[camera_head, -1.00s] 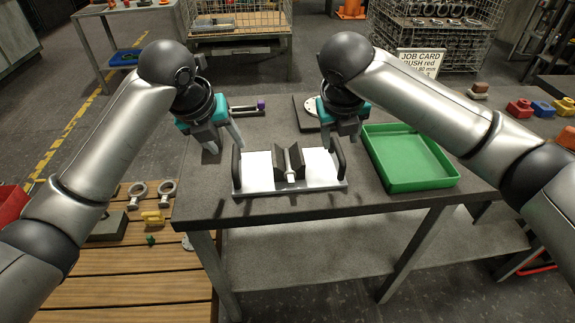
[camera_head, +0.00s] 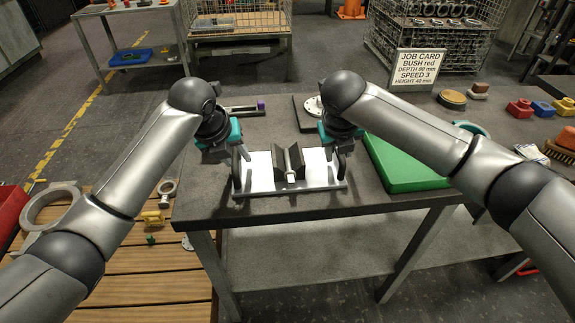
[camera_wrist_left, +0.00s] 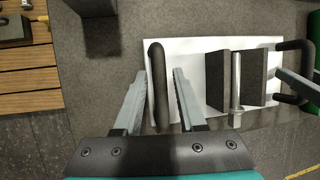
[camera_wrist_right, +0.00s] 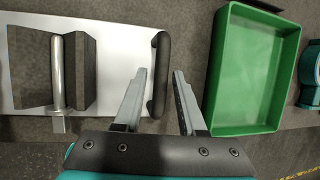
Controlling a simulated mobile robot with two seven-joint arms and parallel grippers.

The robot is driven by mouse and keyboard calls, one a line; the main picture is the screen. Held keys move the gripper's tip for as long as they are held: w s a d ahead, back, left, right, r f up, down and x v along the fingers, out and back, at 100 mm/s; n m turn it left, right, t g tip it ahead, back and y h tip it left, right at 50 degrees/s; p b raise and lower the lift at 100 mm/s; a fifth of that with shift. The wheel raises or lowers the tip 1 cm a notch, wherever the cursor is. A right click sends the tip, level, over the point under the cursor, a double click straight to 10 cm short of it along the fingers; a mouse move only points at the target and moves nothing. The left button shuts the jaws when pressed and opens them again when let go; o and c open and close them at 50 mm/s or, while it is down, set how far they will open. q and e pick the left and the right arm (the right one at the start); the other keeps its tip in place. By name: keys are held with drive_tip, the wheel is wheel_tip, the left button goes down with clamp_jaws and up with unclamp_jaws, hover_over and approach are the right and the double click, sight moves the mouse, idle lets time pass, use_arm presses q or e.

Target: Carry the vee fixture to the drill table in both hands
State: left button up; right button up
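The vee fixture (camera_head: 262,180) is a pale plate with a dark vee block (camera_head: 288,163) and a bar in the middle, and a black upright handle at each end. It lies flat on the grey table. My left gripper (camera_head: 240,160) is open, with its fingers either side of the left handle; this handle (camera_wrist_left: 156,75) shows between them in the left wrist view. My right gripper (camera_head: 340,155) is open around the right handle, which shows between its fingers in the right wrist view (camera_wrist_right: 160,60). Gaps remain beside both handles. I cannot tell which surface is the drill table.
A green tray (camera_head: 400,170) stands just right of the fixture, partly behind my right arm. A round-topped plate (camera_head: 308,112) and a bar with a purple end (camera_head: 242,110) lie behind it. A job card (camera_head: 418,70) stands at the back right. A wooden bench (camera_head: 150,270) is lower left.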

use_arm(q)
clamp_jaws()
use_arm(e)
clamp_jaws()
idle(0.8)
use_arm(q)
drive_tip(key=shift+w+r, duration=0.15)
drive_tip(key=shift+r, duration=0.15)
use_arm(e)
drive_tip(key=shift+w+r, duration=0.2)
drive_tip(key=shift+r, duration=0.05)
